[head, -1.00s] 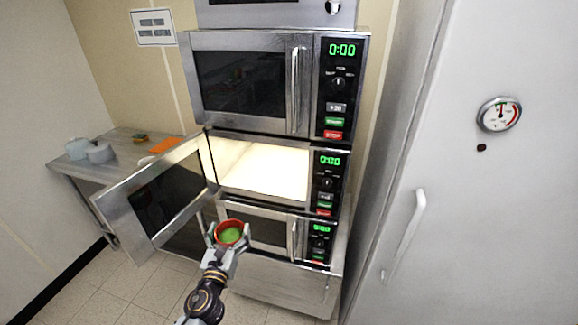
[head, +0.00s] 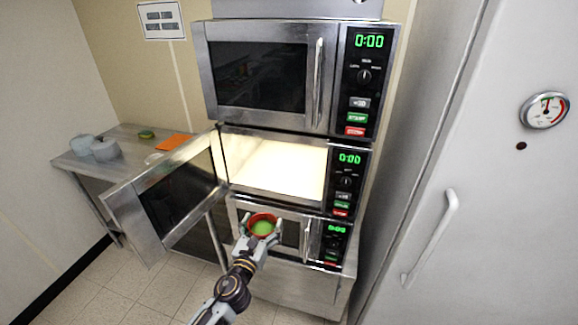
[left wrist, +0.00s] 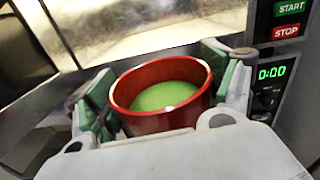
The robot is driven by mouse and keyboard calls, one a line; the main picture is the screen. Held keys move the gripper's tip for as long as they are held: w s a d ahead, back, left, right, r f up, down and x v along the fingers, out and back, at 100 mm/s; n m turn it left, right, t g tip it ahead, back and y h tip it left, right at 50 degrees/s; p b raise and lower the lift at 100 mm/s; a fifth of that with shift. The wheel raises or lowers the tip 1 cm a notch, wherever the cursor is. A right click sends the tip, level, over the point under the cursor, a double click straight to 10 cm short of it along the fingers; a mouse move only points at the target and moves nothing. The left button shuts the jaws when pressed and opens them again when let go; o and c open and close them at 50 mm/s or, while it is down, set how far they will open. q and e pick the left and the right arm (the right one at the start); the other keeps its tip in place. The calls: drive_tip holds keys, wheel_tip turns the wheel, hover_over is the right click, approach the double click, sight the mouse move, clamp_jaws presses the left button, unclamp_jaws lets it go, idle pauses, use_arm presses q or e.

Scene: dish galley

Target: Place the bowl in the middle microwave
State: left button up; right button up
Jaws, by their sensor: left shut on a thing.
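The bowl (head: 262,219) is red outside and green inside. My left gripper (head: 261,228) is shut on it and holds it upright in front of the stack, just below the middle microwave's opening. The bowl also shows in the left wrist view (left wrist: 165,122), between the two green-padded fingers. The middle microwave (head: 345,178) has its door (head: 165,200) swung open to the left, and its lit cavity (head: 275,170) looks empty. In the left wrist view the bright cavity (left wrist: 150,22) lies beyond the bowl. My right gripper is not in view.
The upper microwave (head: 262,75) and lower microwave (head: 325,240) are closed. The open door stands out left of my gripper. A side table (head: 125,150) holds grey pots (head: 103,150) and an orange item (head: 174,142). A large grey door with a handle (head: 430,235) is at right.

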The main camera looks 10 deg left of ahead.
sight(265, 227)
use_arm(q)
drive_tip(key=shift+w+d, duration=0.1)
drive_tip(key=shift+w+r+b, duration=0.35)
drive_tip(key=shift+w+r, duration=0.3)
drive_tip(key=shift+r, duration=0.2)
drive_tip(key=d+r, duration=0.1)
drive_tip(key=r, duration=0.1)
drive_tip(key=d+r+b, duration=0.1)
drive_tip(key=d+r, duration=0.1)
drive_tip(key=r, duration=0.1)
drive_tip(key=d+r, duration=0.1)
drive_tip(key=r, duration=0.2)
drive_tip(key=shift+s+d+r+b, duration=0.15)
drive_tip(key=shift+s+r+b, duration=0.1)
drive_tip(key=shift+s+b, duration=0.1)
drive_tip(key=shift+s+a+f+n+y, duration=0.1)
drive_tip(key=shift+a+f+n+y, duration=0.25)
drive_tip(key=shift+a+y, duration=0.3)
drive_tip(key=shift+s+a+f+n+y, duration=0.1)
drive_tip(key=shift+a+f+n+y, duration=0.15)
drive_tip(key=shift+a+y, duration=0.35)
drive_tip(key=shift+s+a+f+n+y, duration=0.1)
drive_tip(key=shift+a+f+n+y, duration=0.15)
drive_tip(key=shift+a+n+y, duration=0.4)
drive_tip(key=shift+a+m, duration=0.15)
drive_tip(key=shift+m, duration=0.1)
